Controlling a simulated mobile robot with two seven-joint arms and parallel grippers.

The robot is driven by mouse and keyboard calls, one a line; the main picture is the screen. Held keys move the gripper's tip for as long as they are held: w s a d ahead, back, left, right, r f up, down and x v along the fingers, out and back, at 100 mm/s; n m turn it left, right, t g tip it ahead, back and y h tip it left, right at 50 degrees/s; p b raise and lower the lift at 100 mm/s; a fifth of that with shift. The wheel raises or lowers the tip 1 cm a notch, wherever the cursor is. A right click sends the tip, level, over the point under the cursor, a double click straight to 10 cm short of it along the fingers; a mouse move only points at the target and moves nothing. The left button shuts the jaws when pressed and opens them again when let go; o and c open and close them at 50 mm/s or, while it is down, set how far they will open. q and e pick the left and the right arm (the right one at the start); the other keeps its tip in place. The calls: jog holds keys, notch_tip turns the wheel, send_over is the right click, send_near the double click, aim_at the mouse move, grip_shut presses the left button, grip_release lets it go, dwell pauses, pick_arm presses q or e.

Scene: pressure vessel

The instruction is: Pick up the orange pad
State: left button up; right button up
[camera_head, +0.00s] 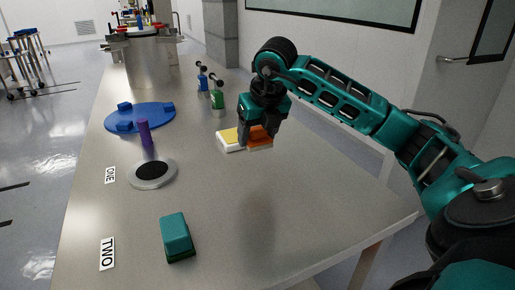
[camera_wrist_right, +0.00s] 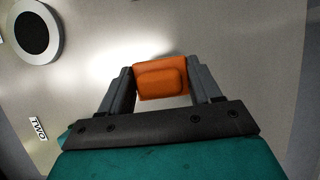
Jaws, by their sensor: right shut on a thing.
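The orange pad (camera_head: 260,137) is at the far middle of the table in the head view, between the fingers of my right gripper (camera_head: 257,132). In the right wrist view the orange pad (camera_wrist_right: 160,79) shows a raised block on a wider base. My right gripper (camera_wrist_right: 164,88) has one finger on each side of it and is shut on it. A white block with a yellow top (camera_head: 230,138) sits just left of the pad. Whether the pad touches the table cannot be told. My left gripper is in neither view.
A teal block (camera_head: 176,236) sits by the TWO label (camera_head: 107,254). A grey disc with a black centre (camera_head: 153,173) lies by the ONE label (camera_head: 110,175). A purple cylinder (camera_head: 145,132), blue disc (camera_head: 140,117), green bottle (camera_head: 217,98) and blue bottle (camera_head: 202,80) stand farther back. The table's front right is clear.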

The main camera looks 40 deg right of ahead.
aim_at(258, 127)
notch_tip(258, 127, up, 12)
jog(key=p, duration=0.3)
jog(key=shift+f, duration=0.1)
jog(key=o, duration=0.5)
jog(key=c, duration=0.4)
